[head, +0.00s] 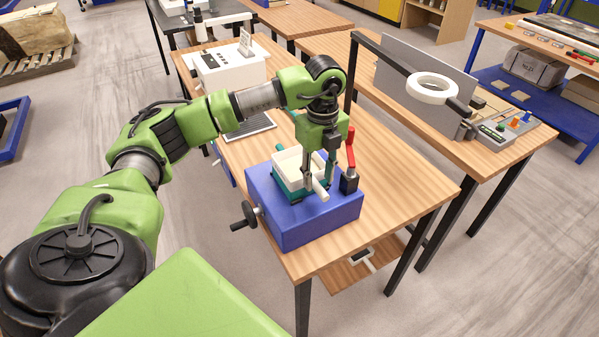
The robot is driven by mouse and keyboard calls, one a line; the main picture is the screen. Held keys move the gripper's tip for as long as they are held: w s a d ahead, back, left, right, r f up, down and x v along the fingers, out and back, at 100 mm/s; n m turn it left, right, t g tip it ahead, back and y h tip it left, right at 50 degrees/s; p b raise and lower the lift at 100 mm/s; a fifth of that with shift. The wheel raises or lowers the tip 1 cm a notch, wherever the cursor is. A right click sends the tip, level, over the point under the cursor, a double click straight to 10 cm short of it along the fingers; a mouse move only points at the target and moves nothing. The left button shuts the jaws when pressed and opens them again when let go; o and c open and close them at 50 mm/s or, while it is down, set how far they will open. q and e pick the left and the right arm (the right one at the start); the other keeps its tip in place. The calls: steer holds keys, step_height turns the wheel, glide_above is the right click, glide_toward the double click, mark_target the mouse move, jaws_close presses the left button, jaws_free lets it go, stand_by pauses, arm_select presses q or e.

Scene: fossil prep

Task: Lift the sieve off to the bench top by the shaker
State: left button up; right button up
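The shaker (303,226) is a blue box near the front end of the wooden bench, with a black hand knob on its left side and a red-handled lever at its right. The sieve (288,162), a pale square tray, sits in a teal frame on top of it. A pale handle (320,188) sticks out from the sieve toward the front right. My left gripper (318,183) points down over it, its two fingers apart, one on each side of the handle. I cannot make out contact, and the gripper partly hides the sieve. My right gripper is not in view.
The bench top (392,196) is bare to the right of the shaker. Behind it lie a dark mesh panel (250,127) and a white machine (230,68). A ring lamp (432,88) on a black arm and a grey panel (415,88) stand on the neighbouring bench.

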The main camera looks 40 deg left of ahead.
arm_select(q)
step_height(320, 180, up, 12)
stand_by(0.5)
steer(key=shift+c, duration=0.2)
